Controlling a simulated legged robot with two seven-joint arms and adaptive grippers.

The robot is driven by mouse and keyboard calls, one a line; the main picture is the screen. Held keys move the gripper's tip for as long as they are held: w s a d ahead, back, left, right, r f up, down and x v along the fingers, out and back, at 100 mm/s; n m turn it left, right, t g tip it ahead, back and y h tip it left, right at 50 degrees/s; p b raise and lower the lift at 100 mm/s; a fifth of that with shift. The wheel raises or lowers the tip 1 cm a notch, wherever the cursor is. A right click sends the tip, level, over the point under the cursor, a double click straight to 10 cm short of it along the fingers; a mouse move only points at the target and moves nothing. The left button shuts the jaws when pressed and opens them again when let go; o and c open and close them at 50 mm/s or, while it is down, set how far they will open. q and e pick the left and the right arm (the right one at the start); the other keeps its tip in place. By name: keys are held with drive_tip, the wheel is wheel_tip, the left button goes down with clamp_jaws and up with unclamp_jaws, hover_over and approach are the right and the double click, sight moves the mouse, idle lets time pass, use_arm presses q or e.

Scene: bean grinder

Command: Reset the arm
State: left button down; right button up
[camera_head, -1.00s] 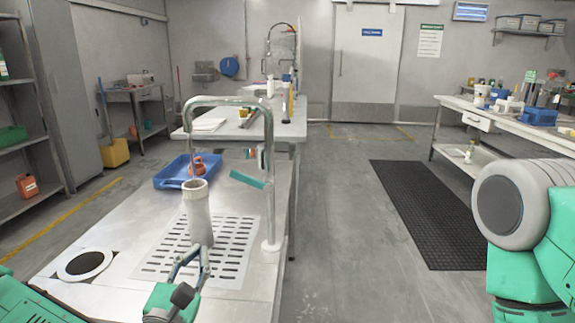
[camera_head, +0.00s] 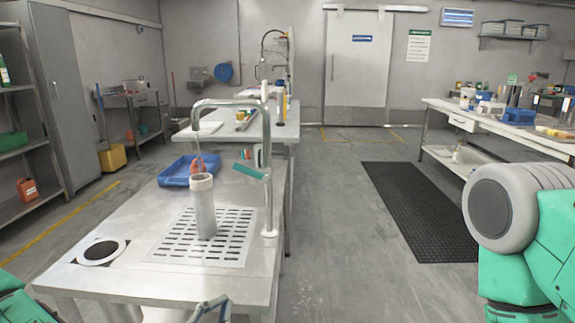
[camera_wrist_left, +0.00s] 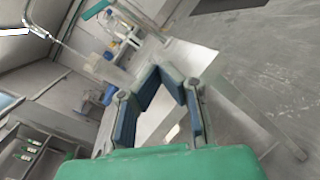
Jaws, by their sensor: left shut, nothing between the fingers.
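My left gripper (camera_head: 212,308) shows only in part at the bottom edge of the head view, in front of the near edge of the metal table (camera_head: 130,278). In the left wrist view its two blue-padded fingers (camera_wrist_left: 160,76) come together at the tips, and nothing is held between them. A pale cylinder (camera_head: 204,210) stands upright on the slotted drain grate (camera_head: 168,246), beneath the curved metal faucet (camera_head: 232,103). My left gripper is apart from it. My right gripper is out of view; only part of my right arm shows at the right.
A blue tray (camera_head: 172,178) with a red-orange item lies at the table's far left. A round black-centred hole (camera_head: 101,251) is at the left front. A black floor mat (camera_head: 425,215) lies to the right.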

use_arm(q)
drive_tip(key=s+d+f+m+g+p, duration=0.2)
drive_tip(key=s+f+m+g, duration=0.8)
drive_tip(key=s+f+m, duration=0.45)
drive_tip(key=s+a+f+m+g+y, duration=0.3)
drive_tip(key=s+a+m, duration=0.2)
drive_tip(key=a, duration=0.4)
drive_tip(key=s+a+f+m+g+y+p, duration=0.1)
drive_tip(key=s+a+f+m+g+y, duration=0.2)
drive_tip(key=s+a+m, duration=0.2)
drive_tip(key=s+a, duration=0.2)
drive_tip(key=a, duration=0.2)
drive_tip(key=shift+a, duration=0.3)
drive_tip(key=shift+f, duration=0.1)
